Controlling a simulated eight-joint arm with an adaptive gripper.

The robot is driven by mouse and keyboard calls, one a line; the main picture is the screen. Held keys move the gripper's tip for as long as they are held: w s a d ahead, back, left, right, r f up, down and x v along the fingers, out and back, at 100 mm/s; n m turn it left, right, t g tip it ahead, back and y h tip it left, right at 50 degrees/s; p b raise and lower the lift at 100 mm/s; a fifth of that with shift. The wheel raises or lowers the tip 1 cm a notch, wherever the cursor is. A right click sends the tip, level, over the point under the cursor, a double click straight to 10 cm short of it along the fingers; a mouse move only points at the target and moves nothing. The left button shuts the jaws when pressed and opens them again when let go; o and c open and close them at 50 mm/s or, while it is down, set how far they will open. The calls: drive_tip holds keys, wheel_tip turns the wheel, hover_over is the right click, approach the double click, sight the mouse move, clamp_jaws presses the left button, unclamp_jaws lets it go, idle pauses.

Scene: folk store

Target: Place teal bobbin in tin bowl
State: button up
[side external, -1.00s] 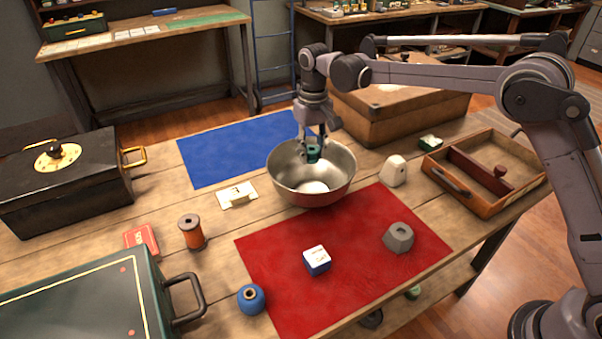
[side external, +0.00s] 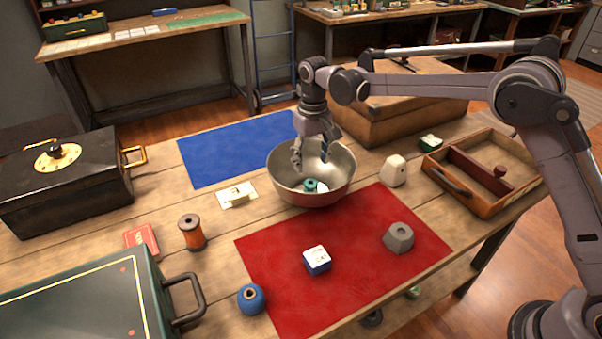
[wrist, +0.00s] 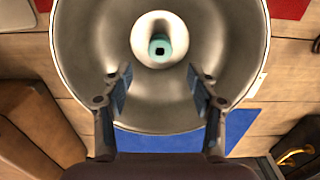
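The tin bowl (side external: 285,190) stands on the wooden table between the blue mat and the red mat. The teal bobbin (side external: 310,185) lies inside it at the bottom; in the wrist view the bobbin (wrist: 159,47) shows a dark hole and sits over a pale round patch in the bowl's middle. My gripper (side external: 311,168) is over the bowl with its fingers spread and nothing between them. In the wrist view the open fingers (wrist: 161,84) are apart from the bobbin.
A blue mat (side external: 220,155) lies behind the bowl and a red mat (side external: 290,290) in front. A white block (side external: 394,171), a wooden tray (side external: 470,198) and a large wooden box (side external: 385,125) are at the right. An orange spool (side external: 191,233) and a blue bobbin (side external: 251,299) stand at the left.

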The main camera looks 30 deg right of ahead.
idle(0.4)
wheel_tip(320, 180, up, 7)
idle(0.5)
drive_tip(key=shift+r, duration=0.1)
drive_tip(key=s+d+r+t, duration=0.2)
drive_tip(key=s+d+r, duration=0.2)
drive_tip(key=s, duration=0.2)
drive_tip(key=s+d+r+t, duration=0.1)
drive_tip(key=s+d+r, duration=0.3)
drive_tip(key=s, duration=0.3)
drive_tip(key=s+d+f+t, duration=0.2)
drive_tip(key=s+f, duration=0.1)
drive_tip(key=s, duration=0.5)
drive_tip(key=s+d+f+t, duration=0.2)
drive_tip(key=s+d+f, duration=0.1)
drive_tip(key=s, duration=0.4)
drive_tip(key=shift+s+f, duration=0.3)
drive_tip(key=shift+s, duration=0.1)
